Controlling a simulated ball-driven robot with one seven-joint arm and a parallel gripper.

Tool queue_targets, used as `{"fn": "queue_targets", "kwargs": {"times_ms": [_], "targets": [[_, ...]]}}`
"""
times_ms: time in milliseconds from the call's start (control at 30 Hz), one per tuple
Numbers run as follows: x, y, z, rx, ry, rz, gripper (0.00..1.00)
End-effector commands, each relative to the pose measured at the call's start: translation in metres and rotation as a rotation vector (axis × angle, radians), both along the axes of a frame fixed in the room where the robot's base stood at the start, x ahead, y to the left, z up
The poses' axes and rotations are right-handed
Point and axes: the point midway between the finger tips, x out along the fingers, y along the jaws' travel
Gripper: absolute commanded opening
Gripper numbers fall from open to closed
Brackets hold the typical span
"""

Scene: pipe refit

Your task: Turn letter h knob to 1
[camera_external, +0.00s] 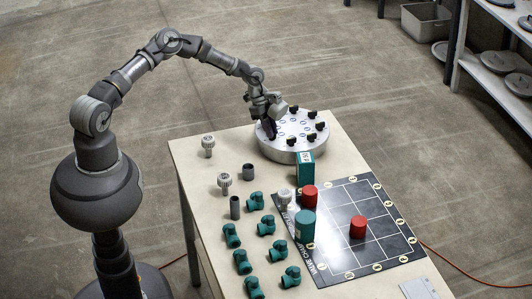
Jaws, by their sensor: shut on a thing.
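A round silver panel (281,153) with several small black knobs around its top stands at the far end of the table. Its letters and numbers are too small to read, so I cannot tell which knob is letter h. My gripper (271,133) points down at the panel's left edge. It is shut on a black knob there, which is mostly hidden by the fingers. Other black knobs, such as one at the right (320,126), stand free.
A teal box (305,168) stands just in front of the panel. A black grid board (377,250) carries red and teal cylinders. Several teal pipe fittings (243,261) and grey and white parts (208,146) lie on the left of the table (197,168).

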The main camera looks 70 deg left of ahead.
Motion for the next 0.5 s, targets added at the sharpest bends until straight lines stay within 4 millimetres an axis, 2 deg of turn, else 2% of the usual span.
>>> {"fn": "queue_targets", "kwargs": {"times_ms": [500], "targets": [[0.0003,0.0014,0.0002,0.003,0.000,-0.033,0.00]]}}
